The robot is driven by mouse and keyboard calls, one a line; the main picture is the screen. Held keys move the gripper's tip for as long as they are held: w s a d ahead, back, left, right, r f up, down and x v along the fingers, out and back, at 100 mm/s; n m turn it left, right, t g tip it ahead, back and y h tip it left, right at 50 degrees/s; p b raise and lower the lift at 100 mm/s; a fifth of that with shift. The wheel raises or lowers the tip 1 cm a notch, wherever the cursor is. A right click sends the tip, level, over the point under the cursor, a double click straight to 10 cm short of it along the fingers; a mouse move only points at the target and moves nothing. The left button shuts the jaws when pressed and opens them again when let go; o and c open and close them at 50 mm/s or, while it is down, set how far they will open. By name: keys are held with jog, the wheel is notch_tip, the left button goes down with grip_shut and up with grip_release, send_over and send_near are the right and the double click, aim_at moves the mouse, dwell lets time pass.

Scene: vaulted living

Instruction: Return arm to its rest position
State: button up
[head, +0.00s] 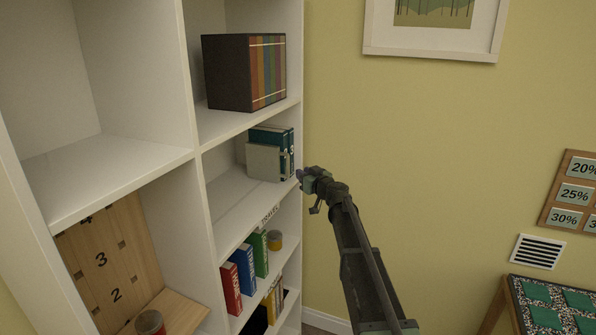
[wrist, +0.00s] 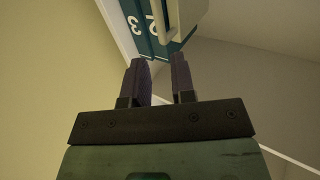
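My arm (head: 360,255) reaches up from the lower right of the head view toward the right edge of the white shelf unit. My gripper (head: 300,175) is at that edge, close to the compartment with teal books. In the wrist view my gripper (wrist: 160,75) shows two dark fingers standing apart with a clear gap and nothing between them. Teal books (wrist: 150,40) with the numbers 2 and 3 and a pale bookend (wrist: 182,18) lie beyond the fingertips. The same teal books (head: 284,140) and bookend (head: 263,162) stand on the middle shelf in the head view.
The white shelf unit (head: 188,75) fills the left. A dark box of striped volumes (head: 228,75) stands above; red (head: 231,288), blue (head: 244,270) and green (head: 260,253) books stand below. A table (head: 515,305) is at lower right. Open space lies right of my arm, before the wall.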

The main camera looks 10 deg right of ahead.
jog(key=s+a+f+m+g+y, duration=0.1)
jog(key=s+a+f+g, duration=0.3)
jog(key=s, duration=0.4)
jog(key=s+a+f+g+y, duration=0.1)
jog(key=s+a+f+g, duration=0.2)
jog(key=s+f+g, duration=0.35)
jog(key=s+d+f+m+g+h, duration=0.1)
jog(key=s+f+g+h, duration=0.1)
jog(key=s, duration=0.8)
jog(key=s+d+f+m+g+h, duration=0.1)
jog(key=s+h, duration=0.3)
jog(key=s, duration=0.7)
jog(key=s+d+f+m+g+h, duration=0.1)
jog(key=s+f+g+h, duration=0.1)
jog(key=s, duration=0.9)
jog(key=shift+s+f+g+h, duration=0.2)
jog(key=shift+f+g+h, duration=0.3)
jog(key=shift+f, duration=0.35)
jog(key=shift+a, duration=0.1)
